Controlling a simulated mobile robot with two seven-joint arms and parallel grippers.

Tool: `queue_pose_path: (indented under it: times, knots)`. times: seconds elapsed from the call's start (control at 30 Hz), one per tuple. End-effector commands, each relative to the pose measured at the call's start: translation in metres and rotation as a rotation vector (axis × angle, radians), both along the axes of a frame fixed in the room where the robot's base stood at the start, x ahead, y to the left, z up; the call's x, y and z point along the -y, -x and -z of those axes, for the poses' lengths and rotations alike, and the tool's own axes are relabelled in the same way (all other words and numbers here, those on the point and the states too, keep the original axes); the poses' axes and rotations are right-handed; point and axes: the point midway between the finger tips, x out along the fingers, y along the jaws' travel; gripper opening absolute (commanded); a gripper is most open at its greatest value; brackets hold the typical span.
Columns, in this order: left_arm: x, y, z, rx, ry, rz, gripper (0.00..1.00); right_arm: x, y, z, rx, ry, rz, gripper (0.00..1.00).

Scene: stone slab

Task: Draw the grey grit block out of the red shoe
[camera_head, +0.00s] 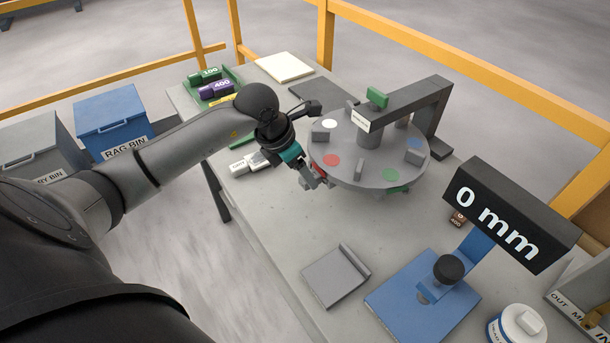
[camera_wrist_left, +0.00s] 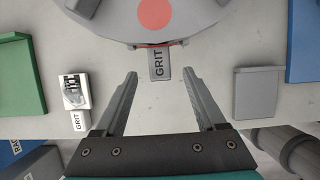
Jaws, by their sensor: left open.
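The grey grit block (camera_wrist_left: 159,64), lettered GRIT, sticks out from under the rim of the round grey plate, below its red dot (camera_wrist_left: 157,12). Only a thin red edge of the red shoe (camera_wrist_left: 178,43) shows around its inner end; the rest is hidden under the plate. My left gripper (camera_wrist_left: 160,78) is open and empty, its two fingers pointing at the block. The block's outer end lies just ahead of and between the fingertips, apart from both. In the head view my left gripper (camera_head: 316,182) is at the plate's near left rim and largely hides the block.
The round plate (camera_head: 365,176) stands on the slab under a dark bridge arm (camera_head: 405,103). A grey tray (camera_head: 333,277), blue stand (camera_head: 415,305) and 0 mm display (camera_head: 500,215) are nearer. Slab between is clear.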

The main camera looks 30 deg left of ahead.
Motion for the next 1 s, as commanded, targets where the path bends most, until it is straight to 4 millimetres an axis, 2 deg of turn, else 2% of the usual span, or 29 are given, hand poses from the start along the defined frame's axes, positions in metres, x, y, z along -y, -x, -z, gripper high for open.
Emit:
queue_pose_path:
  times: [0.2, 0.57, 1.0]
  knots:
    - [0.003, -0.008, 0.021, 0.001, 0.0, 0.0, 0.72, 0.0, -0.001, 0.002, 0.001, 0.0, 0.0, 0.5]
    - [0.004, -0.01, 0.024, 0.002, 0.0, 0.001, 0.72, 0.0, -0.001, 0.002, 0.002, -0.001, 0.001, 0.5]
    - [0.004, -0.01, 0.024, 0.001, 0.0, 0.001, 0.23, 0.001, -0.002, 0.002, 0.003, 0.0, 0.002, 0.5]
